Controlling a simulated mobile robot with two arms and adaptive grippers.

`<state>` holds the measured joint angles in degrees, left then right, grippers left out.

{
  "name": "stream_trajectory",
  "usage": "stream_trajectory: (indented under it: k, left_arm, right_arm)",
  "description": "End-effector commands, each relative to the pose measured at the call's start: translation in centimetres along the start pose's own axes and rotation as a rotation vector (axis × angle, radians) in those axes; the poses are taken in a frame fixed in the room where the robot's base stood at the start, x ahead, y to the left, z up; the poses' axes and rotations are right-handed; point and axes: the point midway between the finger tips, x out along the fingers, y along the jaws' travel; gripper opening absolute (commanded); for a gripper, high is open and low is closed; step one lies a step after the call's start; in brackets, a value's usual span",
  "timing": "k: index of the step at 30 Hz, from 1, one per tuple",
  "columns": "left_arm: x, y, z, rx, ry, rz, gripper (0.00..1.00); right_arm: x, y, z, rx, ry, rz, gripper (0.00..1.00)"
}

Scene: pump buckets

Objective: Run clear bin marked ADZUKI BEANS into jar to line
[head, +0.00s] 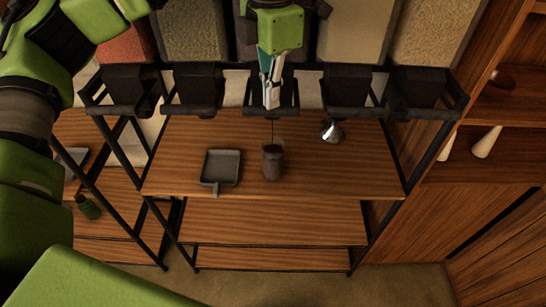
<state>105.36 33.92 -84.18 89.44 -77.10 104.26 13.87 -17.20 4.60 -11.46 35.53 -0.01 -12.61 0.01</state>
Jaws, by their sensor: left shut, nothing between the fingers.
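My left gripper (271,95) is shut and empty, fingers pointing down in front of the middle dispenser (287,98) in the row. It overlaps the dispenser; whether it touches the lever I cannot tell. A thin dark line, apparently a falling stream, runs from below the fingertips to the jar (272,165). The jar stands upright on the wooden shelf under that dispenser and looks dark inside. Its fill line and exact level are too small to make out. The middle bin is mostly hidden behind my arm, and no bin label is readable. My right gripper is out of view.
Other clear bins, one reddish (124,42) and one tan (432,35), stand along the back. A grey square scoop (221,168) lies left of the jar, and a shiny metal funnel (331,132) lies to the right. The shelf front (330,180) is clear.

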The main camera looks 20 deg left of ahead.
Motion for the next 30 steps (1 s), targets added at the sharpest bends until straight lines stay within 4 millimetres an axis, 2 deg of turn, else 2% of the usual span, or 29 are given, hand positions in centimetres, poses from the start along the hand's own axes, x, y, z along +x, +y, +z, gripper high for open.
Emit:
stream_trajectory:
  k: [1, 3, 16, 27, 30]
  left_arm:
    - [-1.7, -0.1, 0.0, 0.001, 0.001, -0.001, 0.0]
    - [-2.7, -0.1, -0.1, 0.001, 0.002, -0.002, 0.0]
    - [-3.4, -0.2, -0.1, 0.001, 0.001, -0.001, 0.0]
    - [-7.7, -0.2, -0.1, 0.001, 0.0, -0.001, 0.0]
    - [-8.1, -0.1, -0.1, 0.0, 0.001, -0.001, 0.0]
  right_arm:
    - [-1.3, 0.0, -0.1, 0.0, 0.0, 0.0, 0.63]
    - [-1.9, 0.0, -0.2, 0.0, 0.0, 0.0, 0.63]
    - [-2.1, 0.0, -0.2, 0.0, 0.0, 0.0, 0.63]
    - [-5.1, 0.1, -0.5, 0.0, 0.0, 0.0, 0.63]
    - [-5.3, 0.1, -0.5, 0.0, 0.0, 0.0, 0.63]
